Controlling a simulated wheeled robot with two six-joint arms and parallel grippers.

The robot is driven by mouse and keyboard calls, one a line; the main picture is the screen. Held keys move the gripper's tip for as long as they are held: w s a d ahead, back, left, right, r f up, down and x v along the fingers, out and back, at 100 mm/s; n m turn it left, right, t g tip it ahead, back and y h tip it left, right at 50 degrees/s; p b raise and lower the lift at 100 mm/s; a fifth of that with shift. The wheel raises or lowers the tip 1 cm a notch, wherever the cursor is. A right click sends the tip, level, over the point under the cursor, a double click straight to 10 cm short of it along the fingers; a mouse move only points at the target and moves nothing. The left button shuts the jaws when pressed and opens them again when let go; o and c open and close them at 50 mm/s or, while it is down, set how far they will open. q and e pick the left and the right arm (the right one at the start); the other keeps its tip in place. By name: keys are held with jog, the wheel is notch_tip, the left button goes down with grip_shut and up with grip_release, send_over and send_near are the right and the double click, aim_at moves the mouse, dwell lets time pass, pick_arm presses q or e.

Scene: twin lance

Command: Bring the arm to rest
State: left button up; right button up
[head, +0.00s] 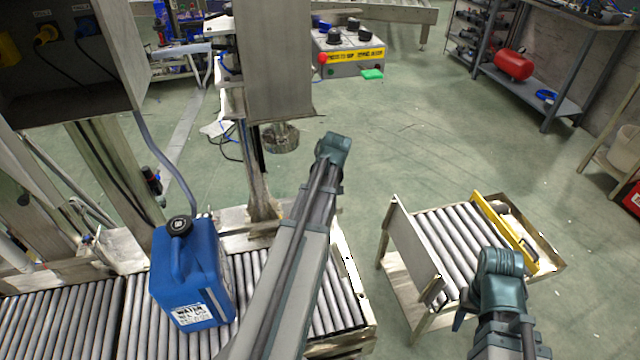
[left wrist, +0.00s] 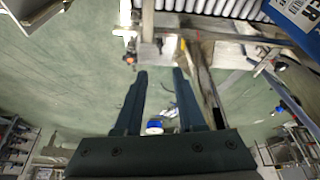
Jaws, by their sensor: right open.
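My left arm (head: 290,250) reaches up through the middle of the head view, over the roller conveyor; its gripper does not show there. In the left wrist view my left gripper (left wrist: 158,80) has its two dark fingers apart with nothing between them. My right arm (head: 500,285) comes in at the lower right, in front of the small roller table. My right gripper (head: 461,316) shows only in part, at the left of that arm, and is open.
A blue jug (head: 188,275) stands upright on the roller conveyor (head: 65,325) at the left; part of it shows in the left wrist view (left wrist: 298,22). A small roller table (head: 440,235) with a yellow bar stands right. A control box (head: 350,52) is behind. Green floor lies between.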

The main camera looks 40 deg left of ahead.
dwell(0.3)
pick_arm(q)
jog(key=s+d+f+m+h, duration=0.2)
jog(key=d+m, duration=0.5)
jog(key=d, duration=1.5)
jog(key=s+d+m+g, duration=0.1)
jog(key=s+d+m, duration=0.4)
jog(key=d, duration=0.4)
jog(key=s+d+m+g, duration=0.1)
jog(key=s+d+m, duration=0.3)
jog(key=s+d, duration=0.4)
notch_tip(320, 180, up, 18)
jog(key=p, duration=1.7)
jog(key=shift+s+d+f+h, duration=0.15)
jog(key=shift+d+h, duration=0.15)
jog(key=shift+d, duration=0.15)
